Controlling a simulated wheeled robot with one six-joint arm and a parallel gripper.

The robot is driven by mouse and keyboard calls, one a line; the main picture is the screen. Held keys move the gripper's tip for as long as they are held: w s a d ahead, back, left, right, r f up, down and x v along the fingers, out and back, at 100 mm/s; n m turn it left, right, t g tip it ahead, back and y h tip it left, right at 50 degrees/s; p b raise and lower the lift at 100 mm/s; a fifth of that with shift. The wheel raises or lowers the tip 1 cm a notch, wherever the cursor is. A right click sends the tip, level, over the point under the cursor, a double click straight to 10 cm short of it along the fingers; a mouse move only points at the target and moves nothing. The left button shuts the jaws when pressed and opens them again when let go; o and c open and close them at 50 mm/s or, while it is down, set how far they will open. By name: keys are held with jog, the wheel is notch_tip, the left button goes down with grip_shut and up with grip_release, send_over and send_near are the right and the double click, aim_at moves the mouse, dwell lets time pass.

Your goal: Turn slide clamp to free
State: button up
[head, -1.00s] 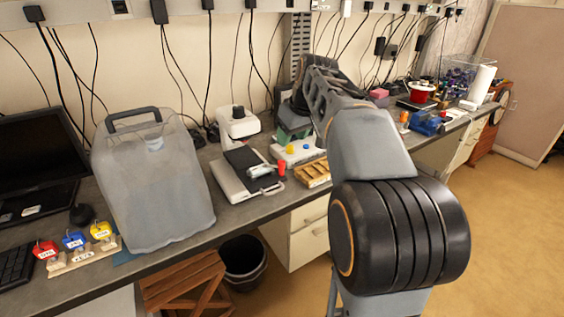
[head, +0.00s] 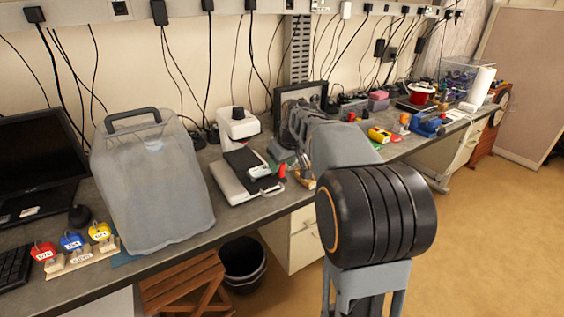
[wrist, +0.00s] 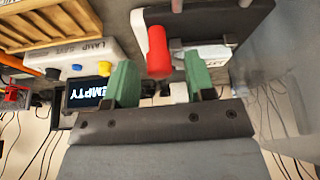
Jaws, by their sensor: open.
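The slide clamp's red handle (head: 282,172) shows at the right edge of a pale, flat device (head: 235,180) with a dark top on the bench. In the wrist view the red handle (wrist: 157,52) stands out from the device's dark edge (wrist: 222,22). My gripper (wrist: 162,85) is open, with one green fingertip on each side of the handle in the picture. I see no contact, and I cannot tell how far the handle is from the fingers. In the head view my arm hides most of the gripper.
A white box with buttons (wrist: 100,50) and a display reading EMPTY (wrist: 90,93) lie left of the gripper in the wrist view. A wooden rack (wrist: 45,22) is beyond.

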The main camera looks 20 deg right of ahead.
jog(key=c, duration=0.9)
jog(key=shift+m, duration=0.3)
jog(key=m+h, duration=0.2)
jog(key=m, duration=0.2)
jog(key=shift+a+r+m+p, duration=0.1)
jog(key=shift+m+p, duration=0.2)
jog(key=shift+p, duration=0.05)
jog(key=shift+w+m+g+h, duration=0.15)
jog(key=shift+m+h, duration=0.3)
jog(key=shift+m, duration=0.7)
jog(key=shift+s+m+g+h, duration=0.1)
jog(key=shift+m+g+h, duration=0.25)
jog(key=shift+m, duration=0.8)
jog(key=o, duration=0.9)
